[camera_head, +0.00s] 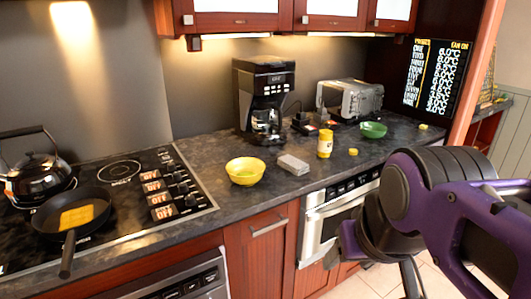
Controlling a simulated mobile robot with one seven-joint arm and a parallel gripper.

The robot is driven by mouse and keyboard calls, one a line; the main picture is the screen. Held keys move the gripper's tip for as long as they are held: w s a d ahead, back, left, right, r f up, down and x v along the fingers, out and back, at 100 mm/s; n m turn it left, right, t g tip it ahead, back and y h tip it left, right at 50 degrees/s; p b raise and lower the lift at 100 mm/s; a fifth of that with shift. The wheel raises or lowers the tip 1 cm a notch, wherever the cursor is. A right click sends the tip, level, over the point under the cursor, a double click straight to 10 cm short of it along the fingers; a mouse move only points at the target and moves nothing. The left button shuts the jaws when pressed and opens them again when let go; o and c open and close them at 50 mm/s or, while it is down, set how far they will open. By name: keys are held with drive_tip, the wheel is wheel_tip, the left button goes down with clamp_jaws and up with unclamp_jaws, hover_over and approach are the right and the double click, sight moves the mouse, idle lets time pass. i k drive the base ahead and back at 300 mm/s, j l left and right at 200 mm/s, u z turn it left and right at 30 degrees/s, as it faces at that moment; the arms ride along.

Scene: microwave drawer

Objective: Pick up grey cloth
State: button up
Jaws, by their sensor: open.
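A small grey block-shaped thing (294,164), which looks like the folded grey cloth, lies flat on the dark countertop, just right of the yellow bowl (245,171). My gripper (374,264) is at the right, in front of the counter and lower in the picture than the cloth. It points downward and is open, apart from the cloth, with nothing seen between its fingers. My purple and black arm hides part of the oven front and floor.
A black coffee maker (264,98), a yellow jar (325,143), a green bowl (373,130) and a toaster (350,97) stand behind and right of the cloth. The stove (110,205) with pan (70,212) and kettle (38,165) is left. Bare counter lies before the cloth.

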sight(298, 167)
drive_tip(key=i+l+u, duration=0.35)
drive_tip(key=l, duration=0.25)
drive_tip(key=i+l+u, duration=0.2)
drive_tip(key=l, duration=0.15)
drive_tip(key=i+l+u, duration=0.15)
drive_tip(key=l, duration=0.25)
